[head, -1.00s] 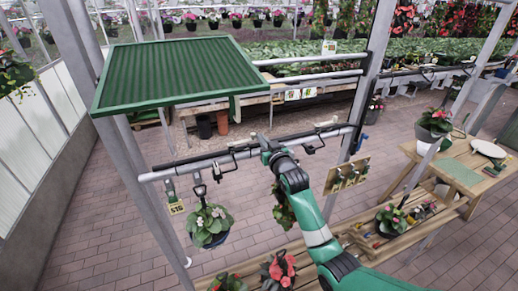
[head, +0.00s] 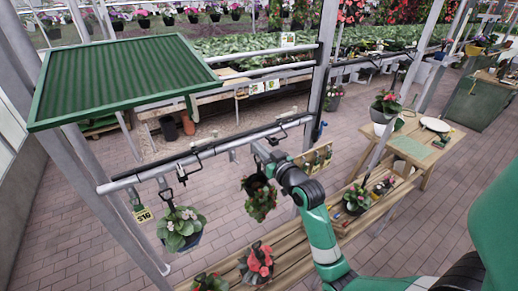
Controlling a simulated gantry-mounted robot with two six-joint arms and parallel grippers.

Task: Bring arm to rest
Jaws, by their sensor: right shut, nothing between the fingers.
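My right gripper (head: 262,152) shows in the head view, shut and empty, just in front of and below the grey horizontal rail (head: 215,149). Its green and grey arm comes in from the lower right. A potted plant (head: 261,202) with green and reddish leaves hangs just below the gripper; its upper attachment is partly hidden. My left gripper is not in view.
A green ribbed panel (head: 125,78) sits above the rail at left. A wooden bench (head: 285,262) with potted plants runs below my arm. A wooden table (head: 425,150) with a potted plant stands at right. Grey posts flank the rail. Brick floor is open at lower left.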

